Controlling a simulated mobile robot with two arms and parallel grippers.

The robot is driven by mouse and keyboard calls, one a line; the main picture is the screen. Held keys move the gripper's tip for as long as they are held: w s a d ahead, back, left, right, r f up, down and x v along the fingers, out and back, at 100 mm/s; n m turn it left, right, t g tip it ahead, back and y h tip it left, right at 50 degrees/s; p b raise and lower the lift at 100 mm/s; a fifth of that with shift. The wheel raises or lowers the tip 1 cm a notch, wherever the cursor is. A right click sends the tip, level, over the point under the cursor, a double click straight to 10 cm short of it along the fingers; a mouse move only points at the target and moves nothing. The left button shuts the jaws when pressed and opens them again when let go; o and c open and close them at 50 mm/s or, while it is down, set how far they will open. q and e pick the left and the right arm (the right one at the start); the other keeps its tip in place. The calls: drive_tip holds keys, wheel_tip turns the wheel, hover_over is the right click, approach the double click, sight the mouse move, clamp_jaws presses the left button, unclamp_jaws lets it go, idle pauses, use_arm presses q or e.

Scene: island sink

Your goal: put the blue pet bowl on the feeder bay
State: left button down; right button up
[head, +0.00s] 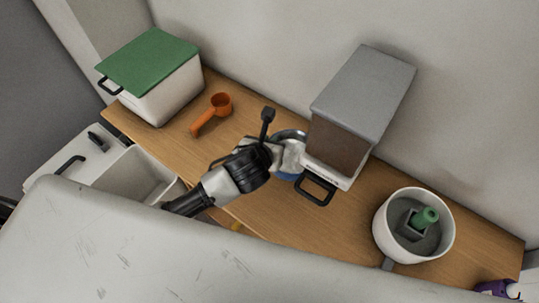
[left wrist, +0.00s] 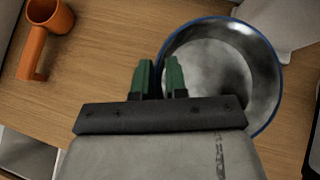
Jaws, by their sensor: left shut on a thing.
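The blue pet bowl (left wrist: 262,45) has a blue outer rim and a shiny metal inside. In the head view only parts of the bowl (head: 287,177) show, behind my gripper and left of the feeder. My left gripper (head: 279,150) is shut on the bowl's rim; in the left wrist view its green fingers (left wrist: 160,78) straddle the left rim. The feeder (head: 362,100) is a grey-lidded box with a brown front and white base. A black square frame (head: 316,188), apparently the feeder bay, juts from its base. Whether the bowl touches the counter is unclear. My right gripper is not in view.
An orange scoop (head: 212,112) and a green-lidded white bin (head: 152,75) stand to the left on the wooden counter. A white pot (head: 380,226) with a green-topped item inside is to the right. A sink (head: 135,178) lies at lower left. Counter between feeder and pot is clear.

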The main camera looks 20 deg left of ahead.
use_arm(q)
wheel_tip(320, 180, down, 3)
drive_tip(key=shift+f, duration=0.1)
wheel_tip(320, 180, down, 3)
drive_tip(key=shift+f+b, duration=0.15)
drive_tip(key=shift+b, duration=0.35)
drive_tip(key=shift+w+f, duration=0.15)
drive_tip(key=shift+f, duration=0.1)
drive_tip(key=c, duration=1.1)
unclamp_jaws()
drive_tip(key=shift+c, duration=0.2)
